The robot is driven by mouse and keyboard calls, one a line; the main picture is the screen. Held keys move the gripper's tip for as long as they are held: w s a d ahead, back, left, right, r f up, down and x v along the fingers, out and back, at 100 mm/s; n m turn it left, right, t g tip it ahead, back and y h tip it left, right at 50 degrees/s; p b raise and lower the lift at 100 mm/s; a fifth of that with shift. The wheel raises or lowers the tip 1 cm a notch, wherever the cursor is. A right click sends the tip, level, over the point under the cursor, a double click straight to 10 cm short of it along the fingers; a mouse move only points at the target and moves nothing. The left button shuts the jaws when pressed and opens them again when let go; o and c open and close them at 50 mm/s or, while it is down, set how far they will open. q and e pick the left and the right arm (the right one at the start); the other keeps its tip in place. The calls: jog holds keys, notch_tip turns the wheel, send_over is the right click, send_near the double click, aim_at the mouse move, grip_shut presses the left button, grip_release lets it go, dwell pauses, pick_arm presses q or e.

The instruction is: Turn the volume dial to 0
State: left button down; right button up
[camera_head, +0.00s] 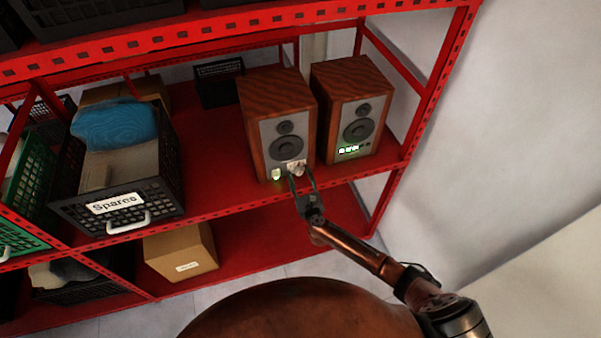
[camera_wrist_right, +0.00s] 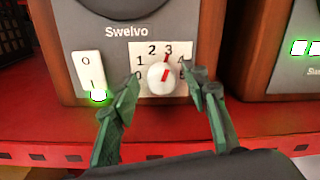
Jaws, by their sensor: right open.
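The volume dial (camera_wrist_right: 163,77) is a white round knob with a red mark, low on the front of the left wooden speaker (camera_head: 275,95). In the right wrist view its red mark points up and slightly right, near the printed 3. My right gripper (camera_wrist_right: 162,92) is open, with one finger on each side of the dial. I cannot tell whether the fingers touch it. In the head view the right gripper (camera_head: 301,184) is at the speaker's lower front. My left gripper is not in view.
A power switch (camera_wrist_right: 91,77) with a green light sits left of the dial. A second speaker (camera_head: 350,95) with green lights stands to the right. Both stand on a red shelf (camera_head: 225,200). A black "Spares" crate (camera_head: 165,200) is at the left.

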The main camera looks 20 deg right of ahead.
jog(key=shift+w, duration=0.5)
jog(key=shift+d, duration=0.1)
grip_shut()
jog(key=shift+d, duration=0.15)
